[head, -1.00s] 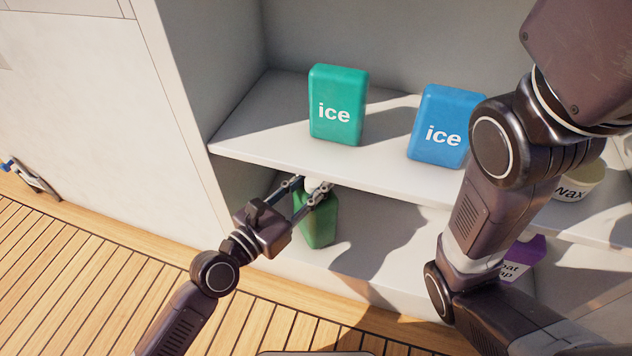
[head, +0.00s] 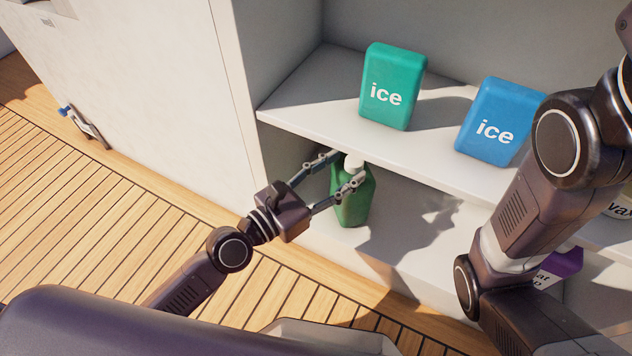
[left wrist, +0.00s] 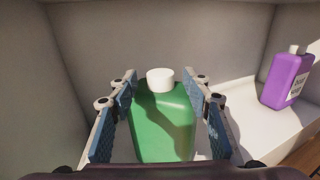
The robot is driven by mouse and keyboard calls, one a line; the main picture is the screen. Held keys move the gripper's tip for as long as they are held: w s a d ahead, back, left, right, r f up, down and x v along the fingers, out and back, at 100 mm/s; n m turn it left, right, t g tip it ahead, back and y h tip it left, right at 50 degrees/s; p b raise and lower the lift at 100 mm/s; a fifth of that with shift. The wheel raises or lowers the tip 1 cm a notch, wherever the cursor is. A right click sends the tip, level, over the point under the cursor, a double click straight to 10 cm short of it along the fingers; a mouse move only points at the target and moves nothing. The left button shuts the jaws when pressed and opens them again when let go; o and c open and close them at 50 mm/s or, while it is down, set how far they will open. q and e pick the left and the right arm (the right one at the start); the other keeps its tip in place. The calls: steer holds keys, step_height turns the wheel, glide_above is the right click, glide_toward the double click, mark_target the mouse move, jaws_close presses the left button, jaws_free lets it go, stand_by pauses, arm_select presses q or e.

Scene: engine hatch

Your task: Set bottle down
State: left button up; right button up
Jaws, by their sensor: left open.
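The green bottle (head: 352,203) with a white cap (head: 354,163) stands upright on the lower shelf (head: 415,235), near its left end. It also shows in the left wrist view (left wrist: 163,125), between the two fingers. My left gripper (head: 345,172) is open, with one finger on each side of the bottle's upper part. In the left wrist view (left wrist: 163,108) a gap shows between the bottle and the fingers. The bottle's foot is hidden in the left wrist view. My right arm crosses the right side of the head view, and its gripper is out of frame.
A green ice pack (head: 392,86) and a blue ice pack (head: 499,121) stand on the upper shelf (head: 300,100), above my left gripper. A purple bottle (left wrist: 288,78) stands to the right on the lower shelf. A wax tub (head: 618,207) is partly hidden at the right.

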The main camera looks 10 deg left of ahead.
arm_select(q)
steer(key=b+v, duration=0.1)
steer(key=v, duration=0.7)
steer(key=shift+s, duration=0.1)
stand_by(0.4)
steer(key=shift+a, duration=0.1)
